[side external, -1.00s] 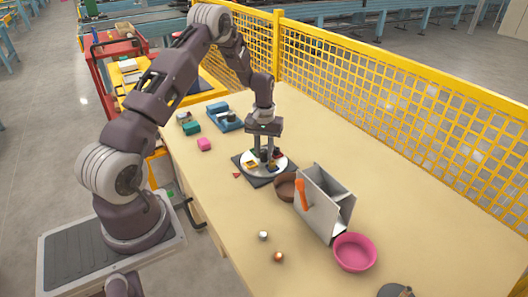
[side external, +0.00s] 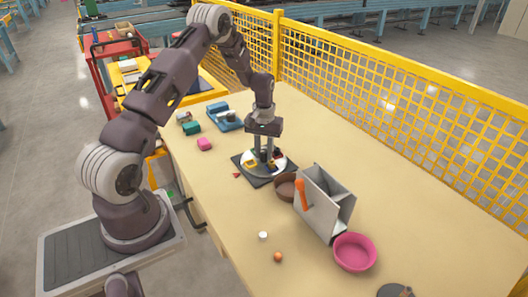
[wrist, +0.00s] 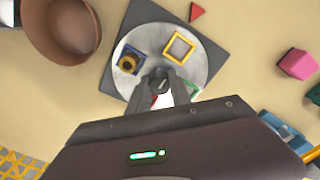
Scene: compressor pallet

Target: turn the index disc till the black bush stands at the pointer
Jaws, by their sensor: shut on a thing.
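The index disc (wrist: 150,38) is a pale round plate on a dark square base (wrist: 138,14). My gripper (wrist: 158,82) is above its middle, shut on a dark knob (wrist: 157,77). On the disc, a dark square with a brass ring (wrist: 130,61) is at the left and a yellow square frame (wrist: 180,47) at the upper right. A green part (wrist: 191,88) and something red show beside the fingers, partly hidden. The red triangular pointer (wrist: 197,11) lies off the disc, nearest the yellow frame. I cannot clearly pick out the black bush. In the side view my gripper (side external: 264,160) stands over the disc.
A brown bowl (side external: 286,186) and a grey metal box with an orange handle (side external: 325,205) stand close to the disc. A pink bowl (side external: 355,252) is farther forward. A pink block (side external: 204,144) and a blue tray (side external: 225,118) lie behind. A yellow mesh fence (side external: 400,105) runs along the table.

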